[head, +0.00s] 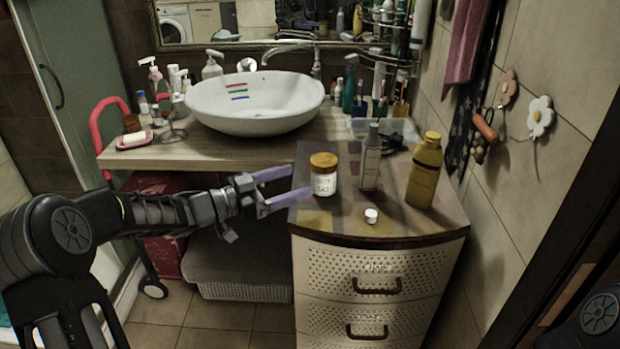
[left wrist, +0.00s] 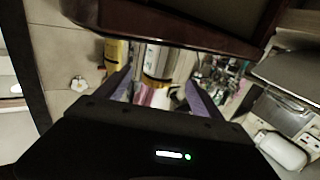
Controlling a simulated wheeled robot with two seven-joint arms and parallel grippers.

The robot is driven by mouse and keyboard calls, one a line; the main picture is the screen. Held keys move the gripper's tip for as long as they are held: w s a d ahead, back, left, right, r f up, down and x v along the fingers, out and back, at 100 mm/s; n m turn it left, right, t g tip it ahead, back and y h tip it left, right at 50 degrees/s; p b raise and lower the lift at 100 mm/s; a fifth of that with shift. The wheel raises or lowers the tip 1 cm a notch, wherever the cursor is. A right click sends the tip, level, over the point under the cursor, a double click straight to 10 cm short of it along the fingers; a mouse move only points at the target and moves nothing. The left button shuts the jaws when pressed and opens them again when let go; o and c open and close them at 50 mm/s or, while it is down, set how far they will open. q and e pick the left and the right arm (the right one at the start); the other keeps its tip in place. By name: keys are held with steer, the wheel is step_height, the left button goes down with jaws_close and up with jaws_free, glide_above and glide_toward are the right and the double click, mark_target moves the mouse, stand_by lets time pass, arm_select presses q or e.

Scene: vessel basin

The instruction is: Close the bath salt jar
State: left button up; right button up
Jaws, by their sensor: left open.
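The bath salt jar (head: 324,182), white-labelled and upright, stands near the left edge of the cabinet top. A brown, wood-coloured lid (head: 323,160) is on its top; I cannot tell whether it is fully seated. My left gripper (head: 301,180) is open just left of the jar, its two lavender fingers pointing toward it and nothing held between them. In the left wrist view both fingers (left wrist: 160,92) are spread apart, with a pale container, possibly the jar, beyond them. My right gripper is out of view; only a piece of my right arm shows at the lower right.
A small white cap (head: 371,216) lies in front of the jar. A grey bottle (head: 370,163) and a yellow bottle (head: 424,174) stand to its right. A white basin (head: 255,118) sits on the wooden counter (head: 215,155) behind. The cabinet's front edge (head: 385,241) curves.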

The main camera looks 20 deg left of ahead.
arm_select(q)
steer(key=shift+v, duration=1.6)
